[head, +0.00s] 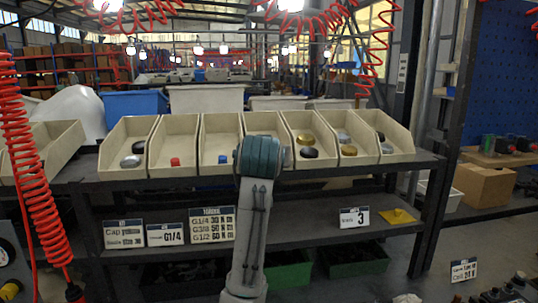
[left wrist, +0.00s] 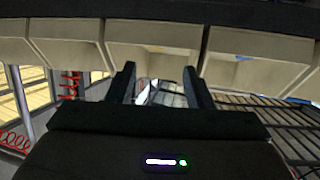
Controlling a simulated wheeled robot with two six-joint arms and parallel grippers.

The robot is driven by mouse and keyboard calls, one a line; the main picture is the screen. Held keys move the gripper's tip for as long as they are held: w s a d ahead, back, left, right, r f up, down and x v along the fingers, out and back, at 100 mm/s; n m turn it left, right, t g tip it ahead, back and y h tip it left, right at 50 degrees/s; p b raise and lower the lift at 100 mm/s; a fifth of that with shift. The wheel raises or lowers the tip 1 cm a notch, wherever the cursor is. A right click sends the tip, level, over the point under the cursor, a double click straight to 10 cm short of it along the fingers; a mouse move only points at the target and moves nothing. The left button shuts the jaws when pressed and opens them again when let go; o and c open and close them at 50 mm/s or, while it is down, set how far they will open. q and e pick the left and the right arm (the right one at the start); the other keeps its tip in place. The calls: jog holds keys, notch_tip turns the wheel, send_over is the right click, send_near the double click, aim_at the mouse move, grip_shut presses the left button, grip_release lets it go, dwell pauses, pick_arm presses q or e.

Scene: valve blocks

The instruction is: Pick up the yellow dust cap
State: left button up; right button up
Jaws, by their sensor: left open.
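A small flat yellow piece (head: 397,216) with a raised middle lies at the right end of the lower shelf (head: 310,232) in the head view. I cannot tell for sure whether it is the dust cap. Another yellow part (head: 9,291) shows at the lower left edge, cut off by the frame. My left gripper (left wrist: 162,72) is open in the left wrist view, with nothing seen held between its two dark fingers. It faces pale bin fronts above and a bright gap. The yellow piece is not recognisable there. My right gripper is not in view.
A row of beige bins (head: 128,172) on the upper shelf holds grey, red, blue, brass and black parts. A red coiled hose (head: 35,160) hangs at the left. Green crates (head: 357,262) stand below.

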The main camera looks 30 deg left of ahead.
pick_arm(q)
jog(key=p+x, duration=0.1)
jog(key=x, duration=0.2)
jog(key=p+x, duration=0.2)
jog(key=x, duration=0.2)
jog(key=shift+w+d+r, duration=0.1)
jog(key=shift+d, duration=0.15)
jog(key=shift+w+a+f, duration=0.25)
jog(key=shift+w+f, duration=0.05)
jog(key=shift+w, duration=0.1)
grip_shut()
